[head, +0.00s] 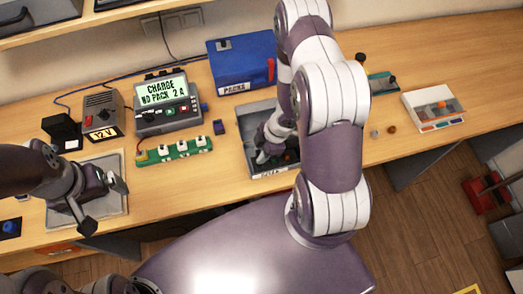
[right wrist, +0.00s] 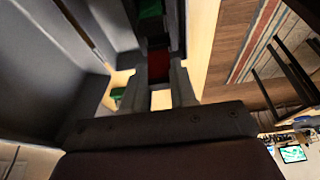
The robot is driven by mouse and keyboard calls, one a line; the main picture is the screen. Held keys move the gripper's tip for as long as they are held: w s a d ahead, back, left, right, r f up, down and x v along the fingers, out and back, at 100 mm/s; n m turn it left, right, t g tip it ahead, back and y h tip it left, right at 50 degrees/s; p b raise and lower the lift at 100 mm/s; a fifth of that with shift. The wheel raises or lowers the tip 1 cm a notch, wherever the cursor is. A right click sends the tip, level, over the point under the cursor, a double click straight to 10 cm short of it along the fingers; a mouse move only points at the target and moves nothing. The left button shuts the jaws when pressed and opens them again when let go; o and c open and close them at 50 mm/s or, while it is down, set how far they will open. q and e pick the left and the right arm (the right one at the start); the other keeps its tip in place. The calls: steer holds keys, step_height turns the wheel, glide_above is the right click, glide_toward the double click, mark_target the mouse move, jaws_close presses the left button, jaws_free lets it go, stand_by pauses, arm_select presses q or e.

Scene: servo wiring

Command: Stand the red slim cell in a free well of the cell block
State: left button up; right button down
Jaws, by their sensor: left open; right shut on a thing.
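My right gripper (head: 265,152) is low inside a grey tray (head: 250,139) near the middle of the bench. In the right wrist view its fingers (right wrist: 160,85) are shut on a red piece, the red slim cell (right wrist: 158,66). Small green things (right wrist: 150,10) show beyond the fingertips and to their left. Whether the cell touches the tray floor is hidden. My left gripper (head: 104,206) is open and empty over a grey mat (head: 112,165) at the left. I cannot tell for sure which thing is the cell block.
A green strip with white tops (head: 175,150) lies left of the tray, with a small dark blue block (head: 218,127) between. Behind stand a charger (head: 165,110), a 12 V supply (head: 102,112) and a blue box (head: 240,62). A white tray (head: 433,106) is at the right.

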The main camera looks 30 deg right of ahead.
steer(key=shift+f+b, duration=1.25)
steer(key=shift+f, duration=0.45)
steer(key=c, duration=0.8)
jaws_free()
steer(key=shift+r, duration=0.1)
steer(key=p+v, duration=0.2)
steer(key=v, duration=1)
steer(key=shift+d+r+p, duration=0.2)
steer(key=shift+r+p, duration=0.05)
steer(key=shift+p, duration=0.15)
